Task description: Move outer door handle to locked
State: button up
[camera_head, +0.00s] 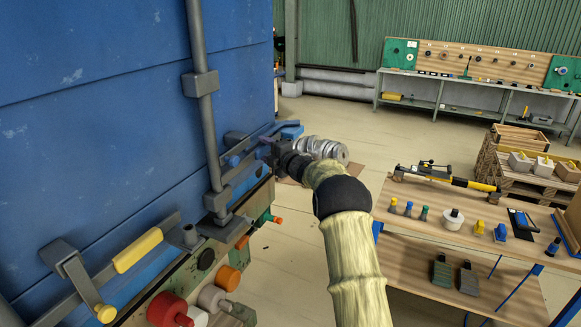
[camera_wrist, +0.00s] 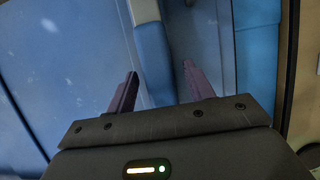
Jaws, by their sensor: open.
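The blue container door (camera_head: 120,80) fills the left of the head view. A grey vertical lock rod (camera_head: 204,110) runs down it. A handle with a yellow grip (camera_head: 137,250) lies low on the door at the near left. A blue bar-like handle part (camera_head: 240,148) lies farther along the door, by my gripper (camera_head: 268,149). Which handle is the outer one, I cannot tell for sure. In the wrist view, my gripper (camera_wrist: 160,88) is open, its two dark fingers apart and pointing at the door. A blue bar (camera_wrist: 153,60) shows between or just beyond the fingers; contact is unclear.
Below the door is a panel with red (camera_head: 168,309) and orange knobs (camera_head: 228,278). A wooden table (camera_head: 400,210) with small parts stands at the right. A workbench (camera_head: 470,85) lines the back wall. Bare floor (camera_head: 290,240) lies between door and table.

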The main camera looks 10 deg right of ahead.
jog(key=b+v, duration=0.7)
jog(key=v, duration=0.8)
jog(key=shift+s+d, duration=0.2)
jog(key=shift+s, duration=0.15)
jog(key=s+a+f+m+g+h, duration=0.2)
jog(key=s+f+m, duration=0.5)
jog(key=s, duration=0.5)
jog(key=s+a+f+m+g+h, duration=0.2)
jog(key=s+f+m+g+h, duration=0.2)
jog(key=s+m, duration=0.5)
jog(key=s+a+f+m+g+h, duration=0.2)
jog(key=s+f+m+g, duration=0.5)
jog(key=s, duration=0.9)
notch_tip(320, 180, down, 3)
jog(key=shift+s+r+m+h, duration=0.1)
jog(key=shift+s+m+h, duration=0.2)
jog(key=shift+m+h, duration=0.1)
